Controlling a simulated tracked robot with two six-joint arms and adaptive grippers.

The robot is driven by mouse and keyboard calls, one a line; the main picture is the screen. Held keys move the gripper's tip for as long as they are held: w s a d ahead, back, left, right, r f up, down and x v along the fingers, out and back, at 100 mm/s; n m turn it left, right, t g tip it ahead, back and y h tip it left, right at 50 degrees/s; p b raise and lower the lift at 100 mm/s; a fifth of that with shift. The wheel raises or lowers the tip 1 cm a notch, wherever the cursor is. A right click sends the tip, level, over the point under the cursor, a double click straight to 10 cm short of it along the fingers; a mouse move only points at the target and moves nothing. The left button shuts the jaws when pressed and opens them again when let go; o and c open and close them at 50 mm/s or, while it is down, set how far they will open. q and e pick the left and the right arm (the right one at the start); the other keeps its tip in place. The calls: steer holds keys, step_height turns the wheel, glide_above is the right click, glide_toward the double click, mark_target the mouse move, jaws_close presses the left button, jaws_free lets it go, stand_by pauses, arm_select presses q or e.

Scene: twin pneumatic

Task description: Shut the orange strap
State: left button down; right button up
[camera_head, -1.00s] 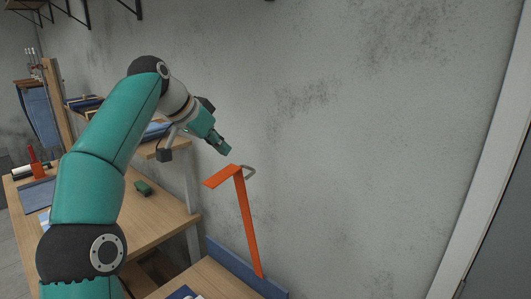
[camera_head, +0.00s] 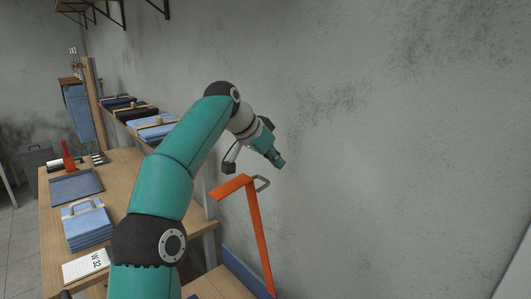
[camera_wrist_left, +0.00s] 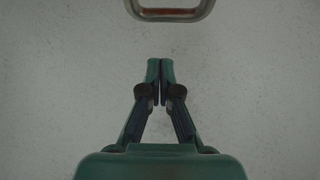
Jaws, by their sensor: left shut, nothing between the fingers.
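The orange strap (camera_head: 257,238) rises from behind the lower bench and bends at its top into a flat arm that points left. A grey metal loop (camera_head: 263,184) sits at the bend, against the wall side. The loop also shows at the top edge of the left wrist view (camera_wrist_left: 170,14), with an orange-brown band inside it. My left gripper (camera_head: 279,162) is above and slightly right of the loop, apart from it. In the left wrist view its fingers (camera_wrist_left: 160,68) are together and empty. My right gripper is not in view.
A wooden table (camera_head: 124,196) at left holds folded blue cloths (camera_head: 86,226), a dark blue mat (camera_head: 75,187), a red bottle (camera_head: 67,157) and a paper card (camera_head: 86,265). A shelf with folded cloths (camera_head: 152,126) runs along the wall. The wall right of the strap is bare.

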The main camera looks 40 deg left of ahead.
arm_select(q)
steer(key=s+f+b, duration=0.2)
steer(key=s, duration=0.1)
steer(key=shift+a+f, duration=0.1)
steer(key=shift+a, duration=0.1)
steer(key=shift+s, duration=0.15)
